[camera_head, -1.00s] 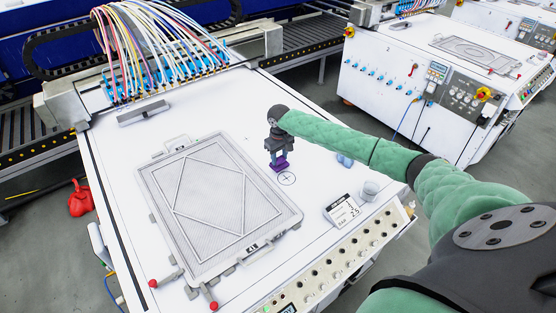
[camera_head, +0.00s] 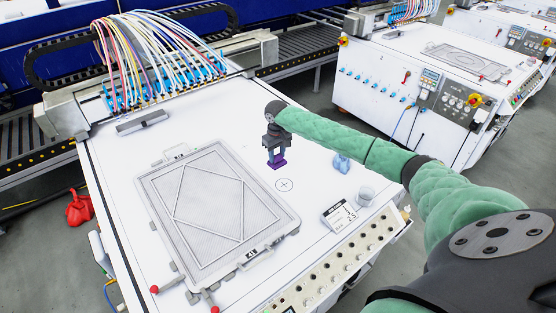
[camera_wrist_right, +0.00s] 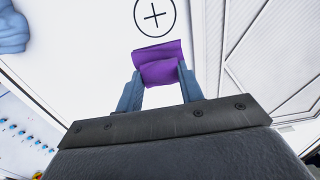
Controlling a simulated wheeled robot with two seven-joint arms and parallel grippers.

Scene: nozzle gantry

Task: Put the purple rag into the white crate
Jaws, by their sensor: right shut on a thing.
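The purple rag (camera_head: 277,163) is between the fingertips of my right gripper (camera_head: 276,155), over the white table top beside the grey framed plate. In the right wrist view the rag (camera_wrist_right: 160,64) shows folded between the two blue-grey fingers of the right gripper (camera_wrist_right: 159,78), which is shut on it. I cannot tell whether the rag touches the table. No white crate shows in these frames. My left gripper is not in view.
The grey framed plate (camera_head: 218,207) lies left of the rag. A circled cross mark (camera_head: 284,184) is close by. A blue lump (camera_head: 341,163), a small cup (camera_head: 364,196) and a display (camera_head: 340,215) stand to the right. Cables and hoses (camera_head: 160,50) rise at the back.

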